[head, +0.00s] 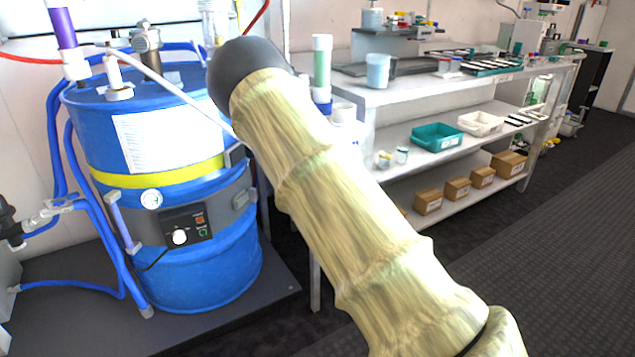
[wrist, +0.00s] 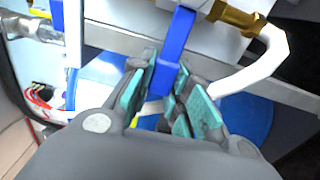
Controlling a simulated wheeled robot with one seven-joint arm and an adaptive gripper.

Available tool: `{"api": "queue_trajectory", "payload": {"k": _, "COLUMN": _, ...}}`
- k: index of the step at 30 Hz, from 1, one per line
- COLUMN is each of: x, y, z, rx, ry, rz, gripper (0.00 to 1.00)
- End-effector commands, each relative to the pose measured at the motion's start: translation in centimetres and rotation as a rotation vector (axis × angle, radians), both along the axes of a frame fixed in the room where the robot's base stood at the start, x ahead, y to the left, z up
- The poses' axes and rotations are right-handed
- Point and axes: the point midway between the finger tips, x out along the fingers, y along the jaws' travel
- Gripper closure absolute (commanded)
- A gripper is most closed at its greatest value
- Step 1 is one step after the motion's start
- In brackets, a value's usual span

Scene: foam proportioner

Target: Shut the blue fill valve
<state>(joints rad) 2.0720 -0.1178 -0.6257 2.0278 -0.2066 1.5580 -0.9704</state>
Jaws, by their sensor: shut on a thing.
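In the wrist view, a blue lever (wrist: 178,42), apparently the handle of the blue fill valve, runs down from the top of the picture. My gripper (wrist: 166,85) has teal-padded fingers on both sides of the lever's lower end and is shut on it. The valve's body is not clearly visible. In the head view, my sleeved arm reaches up and away over the scene, and its dark end hides the gripper and the held lever.
A brass fitting (wrist: 232,16) with a white hose (wrist: 270,62) curves close by on the right. A blue drum (head: 205,265) with hoses stands left on a dark platform (head: 220,320). A white shelf bench (head: 430,92) with trays stands right; grey floor (head: 560,240) is clear.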

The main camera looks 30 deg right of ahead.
Motion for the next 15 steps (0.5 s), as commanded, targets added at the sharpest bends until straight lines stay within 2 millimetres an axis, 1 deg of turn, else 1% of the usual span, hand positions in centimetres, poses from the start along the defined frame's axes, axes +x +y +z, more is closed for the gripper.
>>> {"api": "queue_trajectory", "payload": {"k": 2, "x": -0.27, "y": -0.37, "z": -0.22, "rx": -0.005, "ry": 0.004, "rz": -0.007, "gripper": 1.00}}
{"api": "queue_trajectory", "payload": {"k": 11, "x": -0.27, "y": -0.36, "z": -0.26, "rx": -0.005, "ry": 0.005, "rz": -0.007, "gripper": 1.00}}
{"api": "queue_trajectory", "payload": {"k": 12, "x": -0.27, "y": -0.36, "z": -0.26, "rx": -0.005, "ry": 0.005, "rz": -0.006, "gripper": 0.78}}
{"api": "queue_trajectory", "payload": {"k": 14, "x": -0.26, "y": -0.33, "z": -0.26, "rx": -0.005, "ry": 0.005, "rz": -0.006, "gripper": 0.67}}
{"api": "queue_trajectory", "payload": {"k": 15, "x": -0.24, "y": -0.31, "z": -0.25, "rx": -0.005, "ry": 0.004, "rz": -0.005, "gripper": 0.60}}
